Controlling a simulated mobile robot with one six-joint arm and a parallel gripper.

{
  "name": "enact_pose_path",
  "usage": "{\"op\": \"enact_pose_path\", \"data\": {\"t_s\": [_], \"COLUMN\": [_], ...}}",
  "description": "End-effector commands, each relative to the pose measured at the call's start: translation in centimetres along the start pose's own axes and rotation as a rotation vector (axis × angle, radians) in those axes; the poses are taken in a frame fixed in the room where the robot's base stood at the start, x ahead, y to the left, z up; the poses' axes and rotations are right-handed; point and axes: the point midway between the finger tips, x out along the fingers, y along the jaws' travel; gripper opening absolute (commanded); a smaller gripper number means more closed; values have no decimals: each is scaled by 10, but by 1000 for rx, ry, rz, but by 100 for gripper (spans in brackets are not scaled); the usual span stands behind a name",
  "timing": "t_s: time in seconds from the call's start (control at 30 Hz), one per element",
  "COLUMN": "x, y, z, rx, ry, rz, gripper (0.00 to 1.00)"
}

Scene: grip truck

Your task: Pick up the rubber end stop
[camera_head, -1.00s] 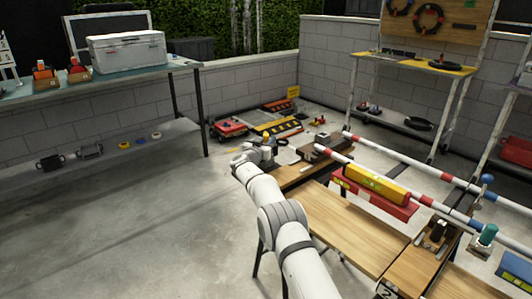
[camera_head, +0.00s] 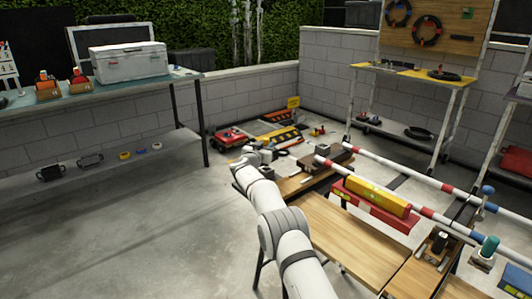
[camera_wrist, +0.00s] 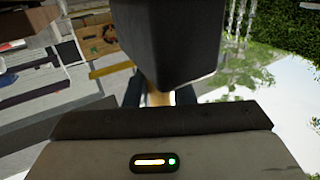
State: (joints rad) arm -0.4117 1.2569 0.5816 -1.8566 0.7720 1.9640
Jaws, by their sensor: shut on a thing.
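The rubber end stop (camera_wrist: 165,40) appears as a large dark block filling the upper middle of the wrist view. My gripper (camera_wrist: 159,97) is shut on it, with a dark finger on each side below the block. A narrow tan part shows between the fingers. In the head view my gripper (camera_head: 266,153) is small, at the far end of my white arm, near the left end of the wooden bench. The end stop is too small to make out clearly there.
Red-and-white bars (camera_head: 400,170) run above the wooden bench (camera_head: 345,235), with a yellow block (camera_head: 376,197) by them. A dark piece (camera_head: 322,149) sits at the bench's far end. A shelf table (camera_head: 105,92) stands left. Floor between is clear.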

Motion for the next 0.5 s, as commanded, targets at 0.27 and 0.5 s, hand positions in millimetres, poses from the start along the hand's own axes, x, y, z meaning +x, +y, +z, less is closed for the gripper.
{"op": "enact_pose_path", "data": {"t_s": [0.27, 0.5], "x": [-23, -52], "y": [-1, -1], "z": [-2, -3], "rx": [-1, 0], "ry": [0, 0], "rz": [-1, -1], "gripper": [0, 0]}}
